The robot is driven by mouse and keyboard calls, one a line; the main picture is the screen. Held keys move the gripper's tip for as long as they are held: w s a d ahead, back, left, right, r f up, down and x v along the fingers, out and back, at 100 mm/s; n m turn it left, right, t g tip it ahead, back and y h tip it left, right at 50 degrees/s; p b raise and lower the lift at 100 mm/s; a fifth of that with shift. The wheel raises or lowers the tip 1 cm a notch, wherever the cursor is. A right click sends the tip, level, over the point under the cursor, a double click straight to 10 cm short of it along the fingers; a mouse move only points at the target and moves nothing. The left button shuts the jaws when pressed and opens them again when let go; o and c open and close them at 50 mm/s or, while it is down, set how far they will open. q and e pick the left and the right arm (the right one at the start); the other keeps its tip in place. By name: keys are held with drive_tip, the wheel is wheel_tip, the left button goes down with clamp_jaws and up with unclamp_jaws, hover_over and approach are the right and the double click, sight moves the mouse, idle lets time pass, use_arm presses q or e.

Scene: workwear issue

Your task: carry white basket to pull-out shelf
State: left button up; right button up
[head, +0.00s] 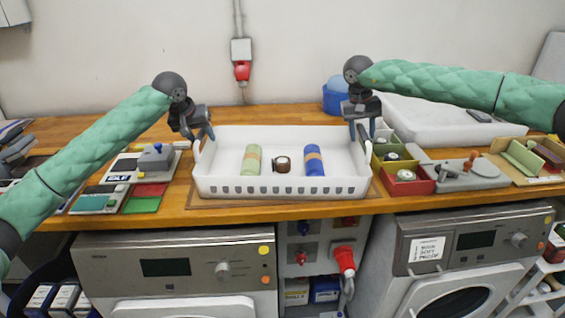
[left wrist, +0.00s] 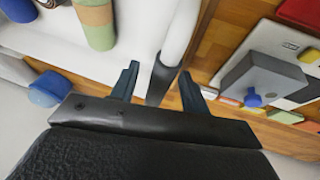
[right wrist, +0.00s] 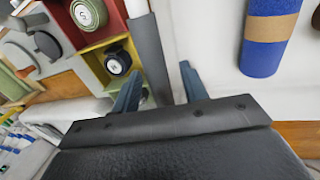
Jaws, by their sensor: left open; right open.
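The white basket (head: 284,190) stands on the wooden counter, with slotted sides and a raised handle at each end. Inside lie a green roll (head: 251,161), a small dark brown roll (head: 282,164) and a blue roll (head: 314,161). My left gripper (head: 200,136) is open at the left handle; the handle's dark grip (left wrist: 164,82) shows between its fingers. My right gripper (head: 362,133) is open at the right handle; that handle's grey grip (right wrist: 150,62) stands between its fingers. I cannot make out the pull-out shelf in these views.
Left of the basket are a grey device (head: 152,160) and coloured cards. Close on the right are a red bin (head: 408,184), a grey tool plate (head: 468,177) and a tan tray (head: 520,165). A blue tub (head: 336,101) stands behind. Two machines (head: 170,268) sit below the counter.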

use_arm(q)
drive_tip(key=shift+f, duration=0.1)
drive_tip(key=shift+c, duration=0.3)
use_arm(e)
drive_tip(key=shift+f, duration=0.1)
drive_tip(key=shift+c, duration=0.2)
use_arm(q)
clamp_jaws()
use_arm(e)
clamp_jaws()
use_arm(q)
drive_tip(key=shift+r, duration=0.25)
use_arm(e)
drive_tip(key=shift+r, duration=0.2)
